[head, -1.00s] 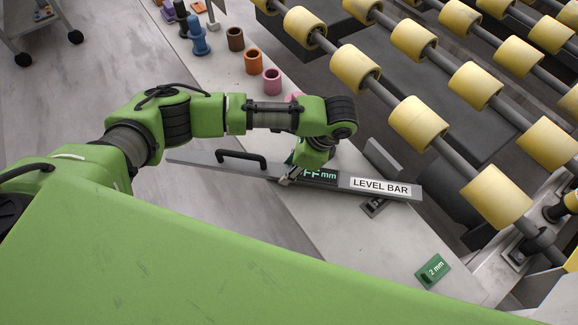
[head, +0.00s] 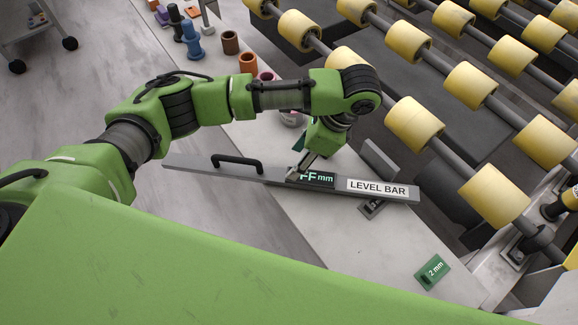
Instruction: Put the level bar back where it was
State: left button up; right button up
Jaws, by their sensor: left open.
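The level bar (head: 333,192) is a long grey bar with a black handle (head: 237,163), a small display with green characters and a white "LEVEL BAR" label. It lies across the pale stone slab (head: 335,235), its left end sticking out past the slab's left edge. My left gripper (head: 296,176) is open, pointing down at the bar beside the display, right of the handle. Whether its fingertips touch the bar I cannot tell. My right gripper is not in view.
A green "2 mm" block (head: 432,272) lies on the slab at lower right. A dark bracket (head: 372,207) sits by the bar's right part. Coloured cylinders, including an orange one (head: 248,63), stand at the back. Yellow rollers (head: 413,124) line the right side.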

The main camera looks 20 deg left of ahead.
pick_arm(q)
jog(key=v, duration=0.4)
jog(key=shift+r, duration=0.15)
jog(key=shift+d, duration=0.1)
